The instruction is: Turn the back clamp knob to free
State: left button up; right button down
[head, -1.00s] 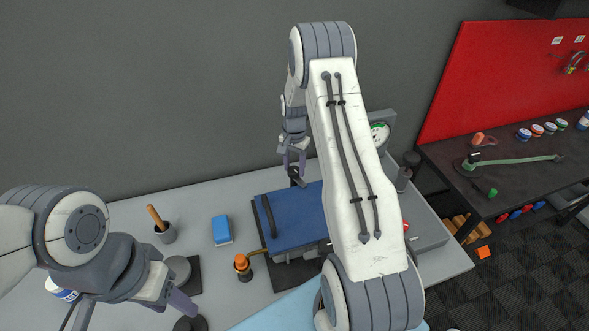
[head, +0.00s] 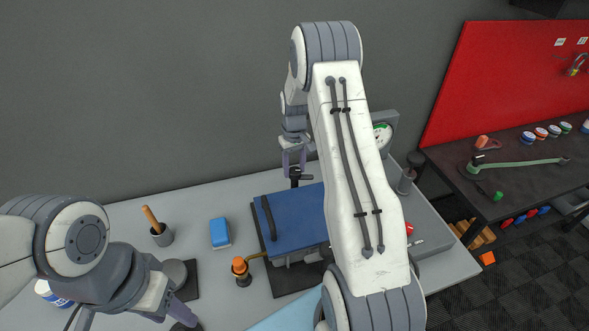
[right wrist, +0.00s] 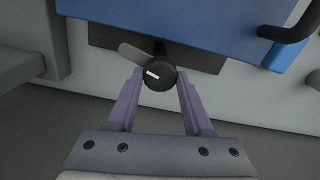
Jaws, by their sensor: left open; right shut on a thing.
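The back clamp knob is a round black knob with a white mark and a grey lever-like piece beside it; it shows in the right wrist view (right wrist: 158,76) at the edge of the blue-topped unit. In the head view the black knob (head: 299,176) sits behind the blue cover (head: 290,218). My right gripper (right wrist: 159,80) is shut on the knob, one finger on each side; in the head view it (head: 293,165) points down there, partly behind my forearm. My left gripper (head: 135,318) is open at the lower left, its tips cut off or hidden.
A blue block (head: 220,233), a grey cup with a wooden handle (head: 162,234) and an orange-topped piece (head: 241,270) stand left of the unit. A dial gauge (head: 382,134) stands behind my right arm. A dark bench (head: 500,185) with tools is at right.

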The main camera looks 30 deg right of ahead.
aim_at(294, 170)
jog(key=shift+n, duration=1.6)
jog(key=shift+r, duration=0.1)
jog(key=shift+c, duration=1.5)
grip_release()
jog(key=shift+b, duration=0.3)
notch_tip(294, 170, up, 10)
jog(key=b, duration=0.2)
jog(key=shift+r, duration=0.2)
